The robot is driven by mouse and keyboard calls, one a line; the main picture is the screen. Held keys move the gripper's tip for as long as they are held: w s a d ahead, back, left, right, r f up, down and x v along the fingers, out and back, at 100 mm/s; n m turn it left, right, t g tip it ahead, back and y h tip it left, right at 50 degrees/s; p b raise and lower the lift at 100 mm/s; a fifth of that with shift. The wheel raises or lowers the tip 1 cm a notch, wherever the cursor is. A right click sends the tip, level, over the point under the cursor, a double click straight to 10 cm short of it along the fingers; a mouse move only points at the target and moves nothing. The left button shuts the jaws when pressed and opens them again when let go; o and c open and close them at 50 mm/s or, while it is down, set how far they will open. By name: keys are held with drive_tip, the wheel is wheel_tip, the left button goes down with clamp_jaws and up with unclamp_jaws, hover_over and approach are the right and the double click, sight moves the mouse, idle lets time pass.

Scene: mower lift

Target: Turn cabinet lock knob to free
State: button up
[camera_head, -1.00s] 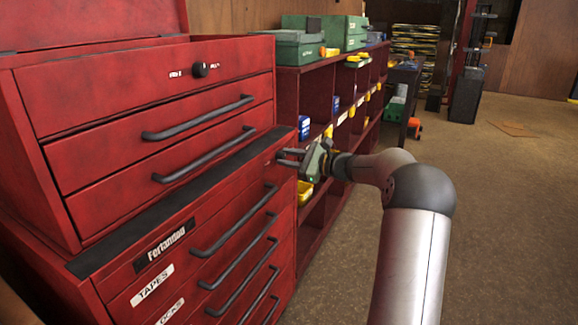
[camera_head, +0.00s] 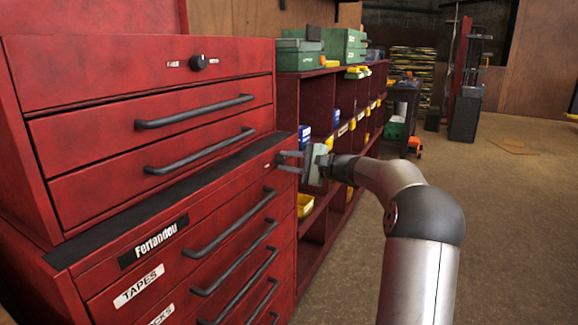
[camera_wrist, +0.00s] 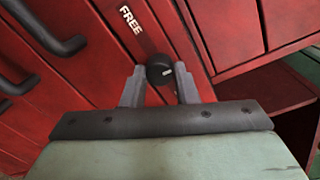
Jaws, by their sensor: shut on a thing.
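In the wrist view, a small round black lock knob (camera_wrist: 160,69) sits on the red cabinet front between the two grey fingers of my gripper (camera_wrist: 160,84). The fingers are shut on its sides. A short white mark shows on the knob's face, towards its right side. A white FREE label (camera_wrist: 130,20) lies above and left of the knob, apart from the mark.
A red upper chest (camera_head: 140,83) with its own black knob (camera_head: 199,62) stands on the lower cabinet. Black drawer handles (camera_head: 230,225) stick out left of my gripper. A dark red shelf (camera_head: 317,105) with bins stands behind. The floor (camera_head: 520,230) at right is open.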

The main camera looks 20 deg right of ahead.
idle(0.4)
drive_tip(key=o, duration=1)
drive_tip(key=shift+s+d, duration=0.1)
drive_tip(key=p+v, duration=0.3)
drive_tip(key=v, duration=1.4)
drive_tip(key=shift+r, duration=0.15)
